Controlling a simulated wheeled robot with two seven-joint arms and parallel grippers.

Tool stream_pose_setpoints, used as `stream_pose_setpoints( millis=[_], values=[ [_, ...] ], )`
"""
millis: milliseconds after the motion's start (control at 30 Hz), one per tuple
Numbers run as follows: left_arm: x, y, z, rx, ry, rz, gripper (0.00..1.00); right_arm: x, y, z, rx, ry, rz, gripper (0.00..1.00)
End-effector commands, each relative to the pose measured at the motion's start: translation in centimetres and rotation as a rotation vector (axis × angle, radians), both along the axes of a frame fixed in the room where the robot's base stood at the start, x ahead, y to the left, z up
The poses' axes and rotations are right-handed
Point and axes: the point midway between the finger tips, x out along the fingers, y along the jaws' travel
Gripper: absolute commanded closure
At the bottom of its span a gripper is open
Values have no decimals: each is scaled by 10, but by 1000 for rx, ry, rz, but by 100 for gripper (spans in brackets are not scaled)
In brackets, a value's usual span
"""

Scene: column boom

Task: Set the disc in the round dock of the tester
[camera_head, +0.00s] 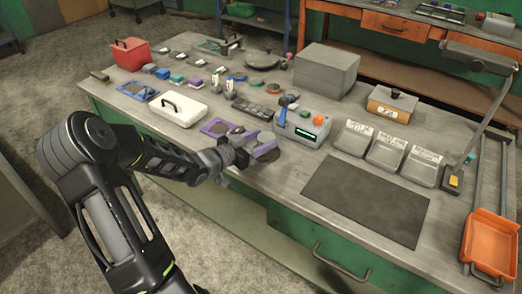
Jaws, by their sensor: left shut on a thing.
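I cannot tell whether the disc touches anything. The round dock cannot be made out. My right gripper is not in view.
A purple tray (215,127) lies just left of the gripper, with a white lidded case (178,110) beyond it. Grey bins (386,152) stand right of the tester. A dark mat (365,198) lies bare at the front right. A large grey block (326,72) stands behind.

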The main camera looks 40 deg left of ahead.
Motion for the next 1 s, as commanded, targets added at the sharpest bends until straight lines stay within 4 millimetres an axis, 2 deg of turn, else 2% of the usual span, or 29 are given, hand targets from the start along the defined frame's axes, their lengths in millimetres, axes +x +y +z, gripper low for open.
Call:
stream_pose_setpoints(
  millis=[167,433,833,867,1000],
  values=[
    [0,0,-5,-2,-2,-1,100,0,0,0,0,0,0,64],
    [1,0,-39,-4,-2,0,100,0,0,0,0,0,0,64],
    [1,0,-44,-1,-3,-1,100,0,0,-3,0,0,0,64],
    [0,0,-45,0,0,0,46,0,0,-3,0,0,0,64],
    [0,0,-44,-1,0,0,35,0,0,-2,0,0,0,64]
  ],
)
